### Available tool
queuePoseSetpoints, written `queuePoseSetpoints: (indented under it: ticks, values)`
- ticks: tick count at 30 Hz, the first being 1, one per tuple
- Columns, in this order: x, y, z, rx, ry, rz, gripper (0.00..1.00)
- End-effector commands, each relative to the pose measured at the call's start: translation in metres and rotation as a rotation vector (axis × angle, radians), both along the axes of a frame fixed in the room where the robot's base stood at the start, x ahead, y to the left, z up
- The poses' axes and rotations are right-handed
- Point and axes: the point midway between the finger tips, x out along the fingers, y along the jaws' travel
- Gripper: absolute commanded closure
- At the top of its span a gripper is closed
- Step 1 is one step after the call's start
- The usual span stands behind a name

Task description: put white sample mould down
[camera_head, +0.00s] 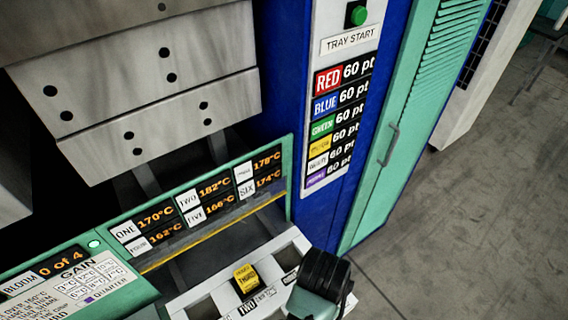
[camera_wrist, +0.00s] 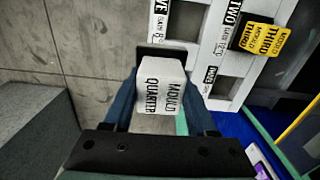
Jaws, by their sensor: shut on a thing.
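The white sample mould (camera_wrist: 165,90), marked "MOULD QUARTER", is between the fingers of my gripper (camera_wrist: 162,98) in the wrist view. My gripper is shut on it. In the wrist view the white slotted tray (camera_wrist: 222,72) lies just right of the mould, with grey floor behind and left of it. In the head view my gripper (camera_head: 320,278) is over the right end of the tray (camera_head: 197,291), and the mould is hidden. A yellow mould (camera_head: 246,278) marked "THIRD" sits on the tray; it also shows in the wrist view (camera_wrist: 258,38).
The press block (camera_head: 150,90) hangs above and behind the tray. A green temperature display panel (camera_head: 200,195) stands behind the tray. A blue cabinet with a points list (camera_head: 338,120) and a green door (camera_head: 405,120) rise behind. Open floor (camera_head: 470,220) lies to the right.

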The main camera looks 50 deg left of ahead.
Motion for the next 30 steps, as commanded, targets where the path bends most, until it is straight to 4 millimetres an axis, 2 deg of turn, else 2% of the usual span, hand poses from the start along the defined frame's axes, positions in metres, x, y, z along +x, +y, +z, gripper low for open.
queuePoseSetpoints:
  ticks: [1, 3, 9, 18, 24, 30]
  values:
    - [-0.013, 0.015, 0.003, 0.002, -0.002, 0.005, 1.00]
    - [-0.027, 0.028, 0.004, 0.003, -0.003, -0.006, 1.00]
    - [-0.051, 0.047, 0.002, 0.003, -0.002, -0.028, 1.00]
    - [-0.054, 0.049, -0.043, 0.001, 0.000, -0.032, 1.00]
    - [-0.053, 0.049, -0.059, 0.003, -0.002, -0.032, 1.00]
    - [-0.053, 0.049, -0.085, 0.003, -0.001, -0.032, 1.00]
